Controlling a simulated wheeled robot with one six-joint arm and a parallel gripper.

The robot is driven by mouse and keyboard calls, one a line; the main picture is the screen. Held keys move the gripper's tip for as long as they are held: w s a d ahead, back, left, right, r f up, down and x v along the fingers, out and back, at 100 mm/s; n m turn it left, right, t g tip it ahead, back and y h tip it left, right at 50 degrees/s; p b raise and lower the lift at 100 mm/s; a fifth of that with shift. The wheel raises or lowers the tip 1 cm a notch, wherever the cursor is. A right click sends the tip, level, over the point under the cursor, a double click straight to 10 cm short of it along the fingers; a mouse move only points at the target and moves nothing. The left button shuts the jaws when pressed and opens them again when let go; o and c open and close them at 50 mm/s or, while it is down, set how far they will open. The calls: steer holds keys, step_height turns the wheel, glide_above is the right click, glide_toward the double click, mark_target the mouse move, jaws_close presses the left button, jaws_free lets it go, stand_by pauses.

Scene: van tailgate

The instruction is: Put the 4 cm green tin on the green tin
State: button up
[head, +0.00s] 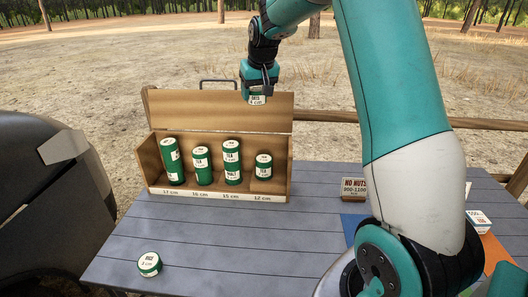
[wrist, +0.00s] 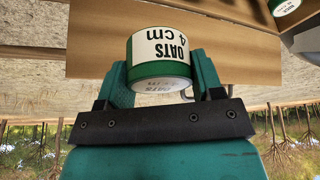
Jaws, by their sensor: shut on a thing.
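My gripper (head: 258,92) is shut on a short green tin with a white label (wrist: 160,62) reading OATS 4 cm. It holds this tin in the air, above the open wooden box's raised back board in the head view. In the box stand green tins with white labels and pale lids: a leftmost one (head: 171,162), a second (head: 202,165), a third column (head: 232,162) and a rightmost, lower-topped one (head: 264,166). The held tin is apart from all of them. Which is the target green tin I cannot tell.
The wooden box (head: 220,196) has a front ledge marked 17, 16, 15 and 12 cm. A small green RICE tin (head: 149,264) stands at the table's front left. A NO NUTS sign (head: 354,189) stands right. The grey table's (head: 240,240) front middle is clear.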

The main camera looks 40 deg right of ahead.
steer(key=shift+s+d+f, duration=0.1)
steer(key=shift+s+d, duration=0.6)
steer(key=shift+s, duration=0.05)
steer(key=p, duration=0.1)
glide_above(262, 156)
steer(key=s, duration=0.1)
steer(key=f, duration=1.4)
steer(key=shift+s+a, duration=0.2)
steer(key=shift+f+p, duration=0.4)
steer(key=shift+f, duration=2.25)
steer(key=shift+f, duration=0.25)
steer(key=o, duration=0.9)
steer(key=shift+r, duration=0.1)
steer(key=shift+o, duration=0.2)
steer(key=shift+r, duration=0.1)
